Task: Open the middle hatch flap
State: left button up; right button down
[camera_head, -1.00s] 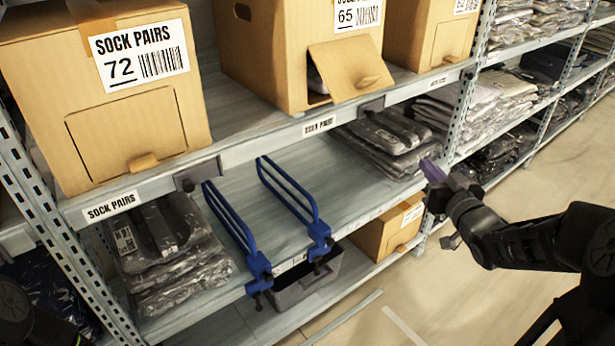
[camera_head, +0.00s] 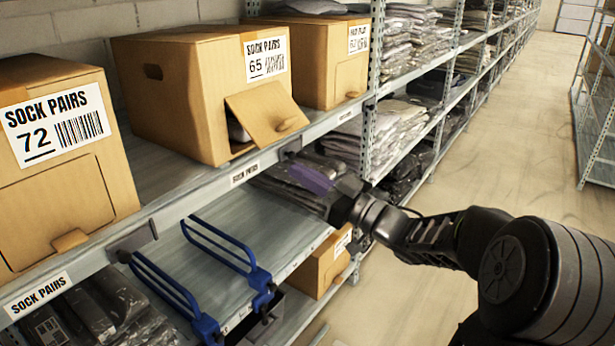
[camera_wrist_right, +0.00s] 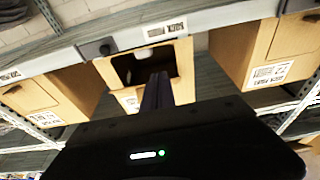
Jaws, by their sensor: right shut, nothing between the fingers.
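The middle cardboard box (camera_head: 185,95), labelled SOCK PAIRS 65, stands on the upper shelf. Its front hatch flap (camera_head: 262,112) hangs tilted outward, with a gap into the box behind it and a small pull tab (camera_head: 287,124) on its face. My right gripper (camera_head: 312,178) is shut and empty, with its purple fingers below the flap, apart from it, near the shelf edge. In the right wrist view the shut fingers (camera_wrist_right: 157,90) point toward the dark box opening (camera_wrist_right: 135,68). My left gripper is out of view.
Box 72 (camera_head: 110,130) stands to the left and another box (camera_head: 318,75) to the right, both with closed flaps. The shelf rail (camera_head: 205,190) runs below them. Blue dividers (camera_head: 225,245) and bagged garments (camera_head: 295,188) are on the lower shelf. The aisle (camera_head: 500,140) is clear.

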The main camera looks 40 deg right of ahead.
jog(key=x, duration=0.8)
jog(key=shift+w+p, duration=0.25)
jog(key=shift+p, duration=0.15)
jog(key=shift+r, duration=0.25)
dwell(1.2)
jog(key=shift+s+r+p, duration=1.1)
jog(key=shift+r+p, duration=2.9)
jog(key=shift+r, duration=1.05)
jog(key=b+v, duration=0.2)
jog(key=v, duration=0.8)
jog(key=shift+d+f, duration=0.25)
jog(key=shift+f, duration=0.25)
jog(key=shift+s, duration=0.1)
